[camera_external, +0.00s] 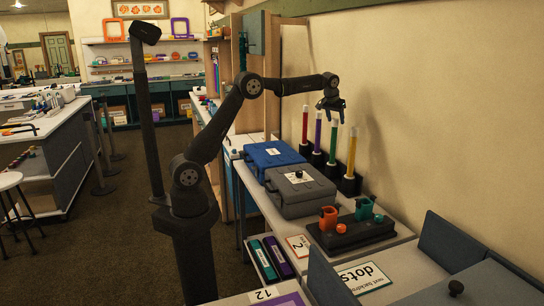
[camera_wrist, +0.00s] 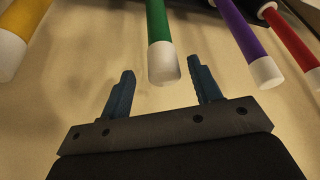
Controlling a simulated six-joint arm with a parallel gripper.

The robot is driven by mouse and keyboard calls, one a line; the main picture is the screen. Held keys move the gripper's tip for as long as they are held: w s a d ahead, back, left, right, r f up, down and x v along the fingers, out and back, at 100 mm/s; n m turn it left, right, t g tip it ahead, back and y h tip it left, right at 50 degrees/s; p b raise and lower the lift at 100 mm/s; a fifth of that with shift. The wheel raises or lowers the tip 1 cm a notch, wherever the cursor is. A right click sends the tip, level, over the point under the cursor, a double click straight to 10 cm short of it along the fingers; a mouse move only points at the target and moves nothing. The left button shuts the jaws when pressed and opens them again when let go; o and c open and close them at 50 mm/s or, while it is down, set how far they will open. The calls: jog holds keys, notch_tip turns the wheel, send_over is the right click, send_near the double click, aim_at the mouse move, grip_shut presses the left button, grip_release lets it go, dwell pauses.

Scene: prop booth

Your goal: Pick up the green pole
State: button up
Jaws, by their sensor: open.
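The green pole (camera_external: 333,143) has a white tip and stands upright in a black holder by the wall, between a purple pole (camera_external: 317,134) and a yellow pole (camera_external: 351,153). A red pole (camera_external: 304,128) stands at the far end of the row. My gripper (camera_external: 333,118) is at the top of the green pole in the external view. In the wrist view my gripper (camera_wrist: 161,88) is open, and the green pole (camera_wrist: 159,28) shows its white end centred between the two blue fingers. I cannot tell whether the fingers touch it.
A blue case (camera_external: 272,154) and a grey case (camera_external: 300,190) lie on the table beside the poles. A black tray (camera_external: 350,231) with an orange and a green item stands nearer. The wall (camera_external: 440,120) is close behind the poles.

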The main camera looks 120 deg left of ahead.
aim_at(336, 127)
jog(key=x, duration=0.5)
jog(key=shift+s+d+f, duration=0.1)
jog(key=shift+s+f, duration=0.2)
jog(key=shift+f, duration=0.1)
grip_shut()
